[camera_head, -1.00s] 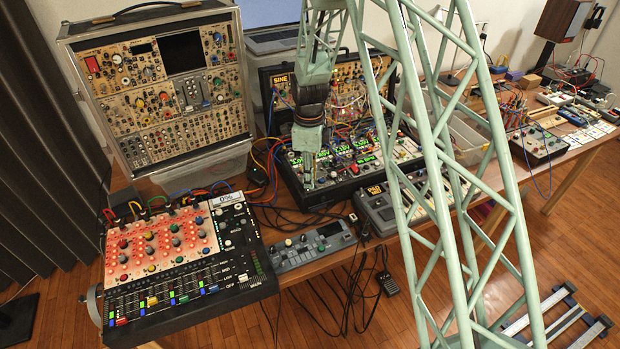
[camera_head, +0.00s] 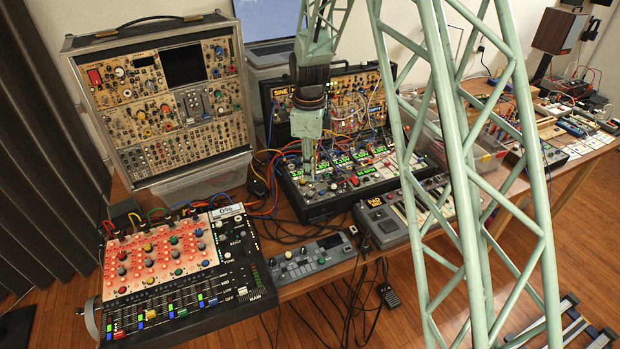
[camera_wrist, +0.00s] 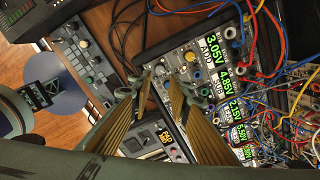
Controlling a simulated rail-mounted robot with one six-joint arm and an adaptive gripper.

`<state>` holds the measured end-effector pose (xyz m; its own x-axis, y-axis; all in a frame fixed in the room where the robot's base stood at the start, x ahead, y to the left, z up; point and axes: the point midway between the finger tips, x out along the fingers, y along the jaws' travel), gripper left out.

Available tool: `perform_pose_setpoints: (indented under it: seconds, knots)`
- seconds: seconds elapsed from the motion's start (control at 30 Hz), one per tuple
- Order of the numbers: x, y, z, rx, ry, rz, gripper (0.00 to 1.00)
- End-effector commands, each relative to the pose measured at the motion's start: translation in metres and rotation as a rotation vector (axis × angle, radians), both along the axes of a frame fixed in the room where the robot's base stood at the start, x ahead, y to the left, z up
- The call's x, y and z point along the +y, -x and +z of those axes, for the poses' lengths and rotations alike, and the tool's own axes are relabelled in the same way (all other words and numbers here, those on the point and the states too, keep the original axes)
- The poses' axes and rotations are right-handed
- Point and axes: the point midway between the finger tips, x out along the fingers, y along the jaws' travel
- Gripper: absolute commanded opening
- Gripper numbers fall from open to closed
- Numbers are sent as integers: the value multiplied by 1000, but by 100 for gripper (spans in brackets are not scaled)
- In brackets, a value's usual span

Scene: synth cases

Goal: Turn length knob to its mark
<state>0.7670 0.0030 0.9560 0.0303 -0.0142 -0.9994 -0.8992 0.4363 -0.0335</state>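No label naming a length knob is readable. My gripper (camera_head: 310,172) hangs over the left end of the black modular case (camera_head: 322,210). In the wrist view my gripper's (camera_wrist: 156,82) two fingers point at this panel, and their tips stand apart. I cannot tell whether a knob lies between the tips. Any mark is too small to make out.
Patch cables (camera_wrist: 285,85) crowd the panel to the right of my gripper in the wrist view. A PAD keyboard (camera_head: 380,224), a small grey box (camera_head: 312,257) and a red-lit mixer (camera_head: 165,262) stand in front and left. A tall synth case (camera_head: 160,100) stands behind left.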

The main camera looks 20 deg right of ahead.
Motion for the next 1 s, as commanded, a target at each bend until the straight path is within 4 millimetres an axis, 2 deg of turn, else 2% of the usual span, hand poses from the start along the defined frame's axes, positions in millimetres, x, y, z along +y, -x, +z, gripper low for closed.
perform_pose_setpoints:
  seconds: [0.1, 0.33, 1.0]
  knots:
    - [0, 0, 13, -2, 0, 0, 18]
    - [0, 1, 27, 0, 0, 0, 18]
    - [0, 2, 31, -1, 1, 4, 18]
